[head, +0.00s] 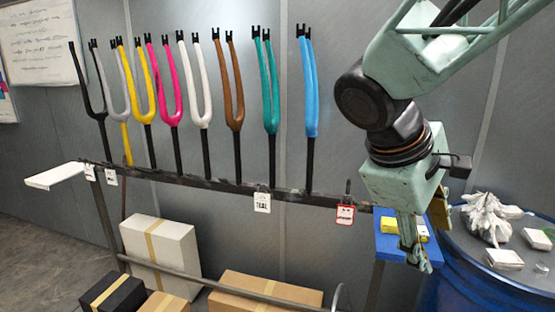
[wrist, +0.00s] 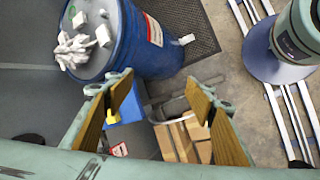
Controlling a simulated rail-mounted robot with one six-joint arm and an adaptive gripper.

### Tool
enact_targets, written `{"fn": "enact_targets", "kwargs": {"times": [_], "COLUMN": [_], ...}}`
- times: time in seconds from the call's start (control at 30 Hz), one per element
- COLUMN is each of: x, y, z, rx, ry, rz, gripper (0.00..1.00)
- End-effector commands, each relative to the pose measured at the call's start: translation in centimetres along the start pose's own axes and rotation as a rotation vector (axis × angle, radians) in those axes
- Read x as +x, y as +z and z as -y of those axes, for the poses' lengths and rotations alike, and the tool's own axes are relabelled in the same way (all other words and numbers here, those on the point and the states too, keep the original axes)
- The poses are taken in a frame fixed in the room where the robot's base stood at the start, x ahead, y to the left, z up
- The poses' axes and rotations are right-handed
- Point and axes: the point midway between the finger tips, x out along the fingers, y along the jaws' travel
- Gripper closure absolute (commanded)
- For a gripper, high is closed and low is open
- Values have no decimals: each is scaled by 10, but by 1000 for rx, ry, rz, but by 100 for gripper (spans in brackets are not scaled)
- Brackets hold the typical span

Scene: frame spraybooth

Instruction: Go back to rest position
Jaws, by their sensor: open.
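My gripper (head: 428,238) hangs from my arm at the right of the head view, in front of a small blue stand and near the blue drum. In the wrist view my gripper (wrist: 160,95) is open, its two wood-coloured finger pads well apart with nothing held between them. Below it in the wrist view are the blue stand and brown boxes. In the head view the gripper's far finger is partly hidden.
A dark rack (head: 225,185) holds a row of coloured forks, ending with a blue fork (head: 311,85) left of my arm. A blue drum (head: 480,285) bears crumpled white cloth (head: 487,218). The blue stand (head: 385,247) holds a yellow item. Boxes (head: 165,250) lie below the rack.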

Motion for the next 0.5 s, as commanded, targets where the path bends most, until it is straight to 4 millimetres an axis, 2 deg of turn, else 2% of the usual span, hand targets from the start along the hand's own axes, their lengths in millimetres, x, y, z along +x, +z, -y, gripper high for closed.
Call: {"fn": "enact_targets", "kwargs": {"times": [0.1, 0.5], "x": [-5, -24], "y": [17, 59], "z": [13, 60], "rx": [67, 289], "ry": [-37, -165], "rz": [-22, -99], "gripper": [50, 50]}}
